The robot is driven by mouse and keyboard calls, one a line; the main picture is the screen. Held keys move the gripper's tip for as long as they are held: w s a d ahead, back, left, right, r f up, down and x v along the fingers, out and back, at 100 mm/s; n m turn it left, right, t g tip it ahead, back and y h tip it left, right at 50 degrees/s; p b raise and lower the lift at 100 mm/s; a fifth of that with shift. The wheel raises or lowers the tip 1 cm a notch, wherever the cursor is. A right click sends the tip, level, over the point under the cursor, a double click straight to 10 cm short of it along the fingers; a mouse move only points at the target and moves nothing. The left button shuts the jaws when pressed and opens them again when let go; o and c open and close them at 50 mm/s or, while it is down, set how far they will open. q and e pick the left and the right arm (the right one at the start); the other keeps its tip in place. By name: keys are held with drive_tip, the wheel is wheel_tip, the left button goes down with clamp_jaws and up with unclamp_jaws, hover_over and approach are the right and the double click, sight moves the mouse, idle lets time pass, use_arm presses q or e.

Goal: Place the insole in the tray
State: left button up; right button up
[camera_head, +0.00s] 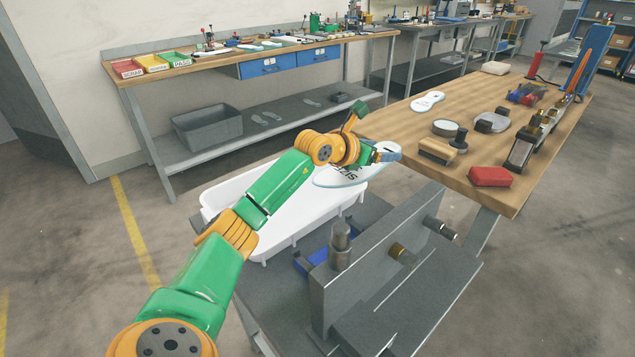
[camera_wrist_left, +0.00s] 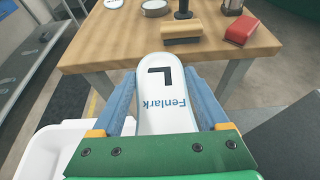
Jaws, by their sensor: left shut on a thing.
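My left gripper (camera_head: 386,152) is shut on a white insole (camera_head: 343,177). In the left wrist view the insole (camera_wrist_left: 163,118) lies between the two blue fingers of the gripper (camera_wrist_left: 164,84), with a large black L and blue lettering "Fenlark" on its face. In the head view it appears over the far right end of the white tray (camera_head: 222,192); its height above the tray is hard to tell. A corner of the tray (camera_wrist_left: 48,150) shows at lower left in the left wrist view. My right gripper is not in view.
A grey metal fixture (camera_head: 362,262) stands right of the tray. The wooden table (camera_head: 400,124) beyond holds another insole (camera_head: 427,101), a brush-like block (camera_head: 437,150), a red item (camera_head: 490,176) and round pieces. A workbench (camera_head: 180,70) runs along the wall.

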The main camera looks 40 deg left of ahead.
sight(317, 207)
use_arm(q)
drive_tip(key=s+a+f, duration=0.1)
drive_tip(key=s+a, duration=0.1)
drive_tip(key=s+a+f, duration=0.2)
drive_tip(key=s, duration=0.1)
drive_tip(key=s+a+f, duration=0.2)
drive_tip(key=s, duration=0.1)
drive_tip(key=shift+s+a, duration=0.2)
drive_tip(key=shift+a, duration=0.1)
drive_tip(key=s+f, duration=0.1)
drive_tip(key=f, duration=0.1)
drive_tip(key=s+a+f+b, duration=0.1)
drive_tip(key=f, duration=0.2)
drive_tip(key=s+a+f+b, duration=0.1)
drive_tip(key=f, duration=0.1)
drive_tip(key=shift+a+f, duration=0.1)
drive_tip(key=shift+f, duration=0.25)
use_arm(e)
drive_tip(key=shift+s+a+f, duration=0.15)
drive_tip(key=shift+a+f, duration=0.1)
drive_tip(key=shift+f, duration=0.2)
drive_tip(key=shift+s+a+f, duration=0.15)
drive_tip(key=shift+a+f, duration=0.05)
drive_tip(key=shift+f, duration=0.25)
use_arm(q)
drive_tip(key=shift+f, duration=0.1)
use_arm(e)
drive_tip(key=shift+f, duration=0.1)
